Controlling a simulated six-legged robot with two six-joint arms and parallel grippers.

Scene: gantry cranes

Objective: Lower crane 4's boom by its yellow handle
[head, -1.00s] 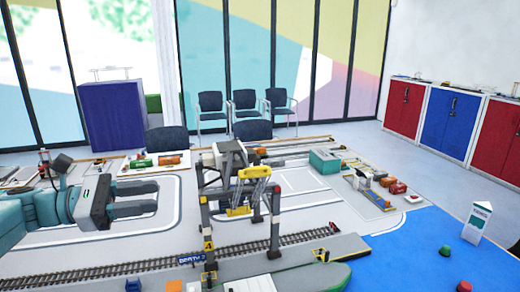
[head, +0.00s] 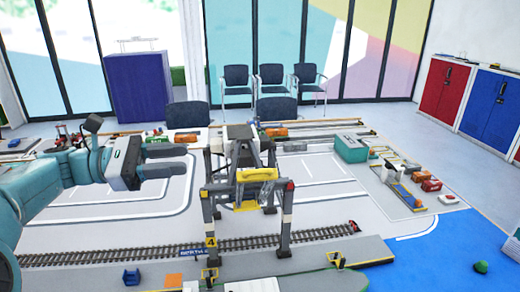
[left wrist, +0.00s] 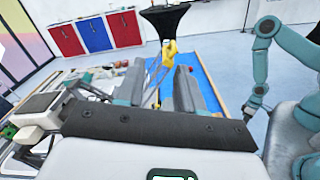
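Crane 4 (head: 211,222) is a grey gantry with a yellow number 4 on its front left leg, standing over the railway track. A yellow bar (head: 257,174) sits on its upper part, with a yellow piece (head: 254,204) below; I cannot tell for certain which is the handle. My left gripper (head: 186,160) is open and empty, left of the crane's top and apart from it. In the left wrist view a yellow part (left wrist: 169,50) shows ahead between the open fingers. My right arm shows at the right of that view; its gripper (left wrist: 252,106) is too small to read.
The track (head: 120,252) runs under the crane. A teal box (head: 351,148) and small model vehicles (head: 431,185) stand to the right on the table. A blue block (head: 131,277) lies in front. The white road area left of the crane is mostly clear.

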